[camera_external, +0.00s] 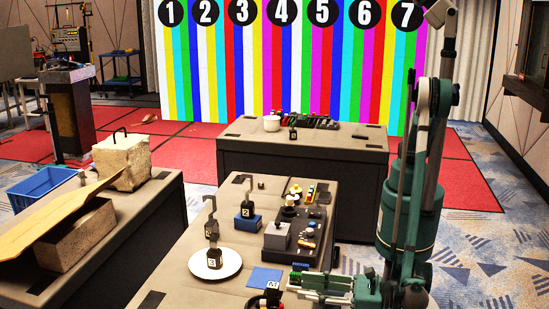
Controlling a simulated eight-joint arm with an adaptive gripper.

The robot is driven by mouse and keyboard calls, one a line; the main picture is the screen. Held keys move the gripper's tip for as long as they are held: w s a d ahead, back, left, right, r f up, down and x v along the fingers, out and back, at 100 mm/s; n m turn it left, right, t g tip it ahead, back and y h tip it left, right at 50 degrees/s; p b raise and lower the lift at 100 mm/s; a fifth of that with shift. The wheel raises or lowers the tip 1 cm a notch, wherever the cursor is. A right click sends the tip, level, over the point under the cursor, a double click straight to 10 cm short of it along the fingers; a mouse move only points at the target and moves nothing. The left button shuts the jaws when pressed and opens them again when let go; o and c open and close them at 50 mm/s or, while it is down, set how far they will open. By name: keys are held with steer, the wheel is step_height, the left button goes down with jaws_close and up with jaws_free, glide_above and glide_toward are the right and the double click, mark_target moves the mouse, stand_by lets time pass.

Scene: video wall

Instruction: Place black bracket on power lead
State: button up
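My gripper (294,281) is low at the bottom right of the front table, pointing left. Its green body shows, but its fingers are too small to tell open from shut. A small black piece with a white label (272,286) is just left of the gripper; I cannot tell whether they touch. A dark hooked bracket labelled 3 (212,261) stands upright on a white plate (230,270). A similar bracket labelled 2 (245,213) stands at a blue block (249,223). I cannot tell which piece is the black bracket, and I cannot make out a power lead.
A dark control box (296,252) with a grey block and knobs stands behind the gripper. A blue square (264,278) lies flat nearby. A back table (345,141) holds a white cup and small items. A left table holds a board and stone blocks (75,238).

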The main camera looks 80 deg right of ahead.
steer(key=w+d+r+m+g+h, duration=0.1)
steer(key=w+d+r+m+g, duration=0.15)
steer(key=w+d+r, duration=0.5)
steer(key=w+d+r+m+g+h, duration=0.2)
steer(key=w+d+m, duration=0.2)
steer(key=w+d, duration=0.75)
steer(key=w+d+r+m+g, duration=0.1)
steer(key=w+d+r+m, duration=0.15)
steer(key=d, duration=0.55)
steer(key=w+d+r+m+g, duration=0.1)
steer(key=w+d+r+m, duration=0.2)
steer(key=d, duration=0.4)
steer(key=w+d+r+m+g, duration=0.1)
steer(key=w+d+r+m, duration=0.1)
steer(key=w+d, duration=0.45)
steer(key=s+d+r+m+g, duration=0.1)
steer(key=s+d+m, duration=0.2)
steer(key=d, duration=0.6)
steer(key=s+d+r+m+g+y, duration=0.1)
steer(key=s+d+m, duration=0.15)
steer(key=d, duration=0.55)
steer(key=s+d+r+m+g, duration=0.15)
steer(key=d+m, duration=0.25)
steer(key=d, duration=0.5)
steer(key=s+d+m+y, duration=0.2)
steer(key=s+d+m, duration=1)
steer(key=s+d, duration=0.3)
steer(key=shift+s+f+m, duration=0.35)
steer(key=shift+s+f, duration=0.05)
steer(key=shift+s, duration=0.75)
